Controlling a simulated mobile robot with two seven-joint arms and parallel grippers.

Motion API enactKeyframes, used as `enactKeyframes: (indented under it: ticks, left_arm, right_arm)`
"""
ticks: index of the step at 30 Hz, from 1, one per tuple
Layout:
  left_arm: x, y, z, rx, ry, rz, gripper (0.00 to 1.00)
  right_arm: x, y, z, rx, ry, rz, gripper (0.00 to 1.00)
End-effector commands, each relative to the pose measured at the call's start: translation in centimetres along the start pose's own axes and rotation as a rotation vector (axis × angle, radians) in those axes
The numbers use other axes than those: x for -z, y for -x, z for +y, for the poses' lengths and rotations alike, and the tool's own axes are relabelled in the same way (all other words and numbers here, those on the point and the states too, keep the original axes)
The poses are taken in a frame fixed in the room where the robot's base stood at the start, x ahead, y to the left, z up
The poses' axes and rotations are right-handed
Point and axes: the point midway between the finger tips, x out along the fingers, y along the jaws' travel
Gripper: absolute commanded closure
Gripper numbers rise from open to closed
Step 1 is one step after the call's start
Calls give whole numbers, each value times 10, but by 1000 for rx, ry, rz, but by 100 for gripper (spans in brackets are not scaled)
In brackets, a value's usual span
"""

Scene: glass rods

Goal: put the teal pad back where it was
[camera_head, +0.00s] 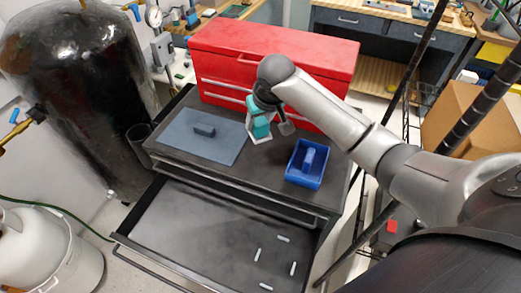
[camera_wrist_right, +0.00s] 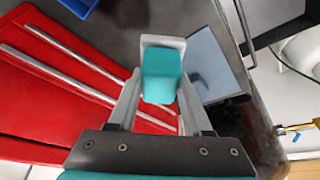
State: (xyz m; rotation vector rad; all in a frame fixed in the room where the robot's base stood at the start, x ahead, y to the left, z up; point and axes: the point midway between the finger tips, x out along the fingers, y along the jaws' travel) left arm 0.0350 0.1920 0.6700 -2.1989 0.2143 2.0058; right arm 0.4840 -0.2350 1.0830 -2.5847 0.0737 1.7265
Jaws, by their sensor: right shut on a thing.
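The teal pad (camera_wrist_right: 162,77) is between the two pale fingers of my right gripper (camera_wrist_right: 160,88) in the right wrist view. The gripper is shut on it. In the head view, my right gripper (camera_head: 259,137) hangs by the front of the red chest, between the grey-blue mat (camera_head: 183,143) and the blue tray (camera_head: 290,173). There the teal of the pad is hard to tell from the gripper's own teal parts. A dark block (camera_head: 204,130) lies on the mat. My left gripper is not in view.
The red tool chest (camera_head: 275,44) stands along the back of the dark cabinet top. A blue block (camera_head: 308,159) lies in the tray. Below, an open drawer (camera_head: 185,225) holds several short white rods. A dark cup (camera_head: 139,138) is at the left.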

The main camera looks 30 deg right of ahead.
Motion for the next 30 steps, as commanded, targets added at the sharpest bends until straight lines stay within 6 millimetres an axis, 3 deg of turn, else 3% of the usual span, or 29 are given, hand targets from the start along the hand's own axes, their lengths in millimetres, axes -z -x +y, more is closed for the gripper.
enactKeyframes:
  ticks: [1,6,14,19,30]
  left_arm:
    - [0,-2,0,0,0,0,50]
    - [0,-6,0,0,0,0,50]
    - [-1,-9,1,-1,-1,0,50]
    - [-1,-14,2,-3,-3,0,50]
    - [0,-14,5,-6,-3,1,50]
  right_arm:
    - [-7,-15,0,-1,-1,-5,100]
    - [-21,-50,0,-2,-1,-3,100]
    - [-30,-73,0,0,0,-1,100]
    - [-40,-97,0,-1,1,-1,100]
    - [-43,-105,0,0,1,1,100]
